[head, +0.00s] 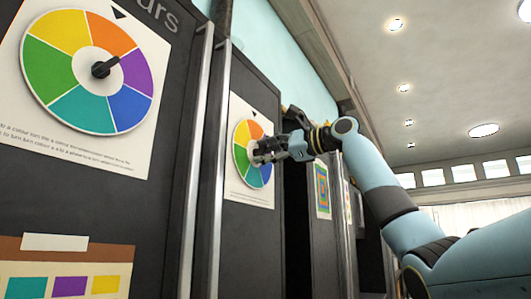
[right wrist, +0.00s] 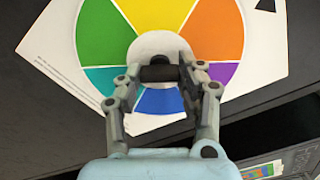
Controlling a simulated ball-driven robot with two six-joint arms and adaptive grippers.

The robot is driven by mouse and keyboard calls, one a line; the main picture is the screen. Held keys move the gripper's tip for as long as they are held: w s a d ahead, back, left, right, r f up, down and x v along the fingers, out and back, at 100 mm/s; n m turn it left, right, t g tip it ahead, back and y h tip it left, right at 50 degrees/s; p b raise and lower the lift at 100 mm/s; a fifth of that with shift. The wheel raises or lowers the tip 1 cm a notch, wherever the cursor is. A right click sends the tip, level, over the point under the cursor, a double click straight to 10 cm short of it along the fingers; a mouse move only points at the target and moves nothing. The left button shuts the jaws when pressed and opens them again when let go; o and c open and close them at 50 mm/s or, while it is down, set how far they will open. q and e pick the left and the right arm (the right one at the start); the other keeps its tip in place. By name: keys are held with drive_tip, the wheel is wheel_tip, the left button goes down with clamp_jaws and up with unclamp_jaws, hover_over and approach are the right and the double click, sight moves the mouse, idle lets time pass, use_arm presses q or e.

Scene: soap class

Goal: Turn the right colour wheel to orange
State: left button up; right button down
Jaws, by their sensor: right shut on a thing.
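The right colour wheel (head: 241,153) is a ring of coloured sectors on a white sheet, mounted on a dark panel. It also shows close up in the right wrist view (right wrist: 107,35), with green, yellow, orange, purple, blue and teal sectors. Its black triangle marker (right wrist: 266,5) lies beside the orange sector (right wrist: 220,38). My right gripper (head: 262,152) is at the wheel's centre, shut on the black knob (right wrist: 160,73) in front of the white hub (right wrist: 155,44). The gripper hides part of the wheel in both views. My left gripper is not in view.
A larger left colour wheel (head: 48,64) with a black pointer knob (head: 104,67) hangs on the nearer panel. Below it is a board with colour swatches (head: 70,286). A metal panel edge (head: 197,150) stands between the wheels. A colourful square poster (head: 322,188) is farther right.

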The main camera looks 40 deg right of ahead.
drive_tip(key=c, duration=0.8)
unclamp_jaws()
drive_tip(key=shift+d, duration=0.1)
drive_tip(key=v, duration=1.2)
drive_tip(key=shift+f, duration=0.15)
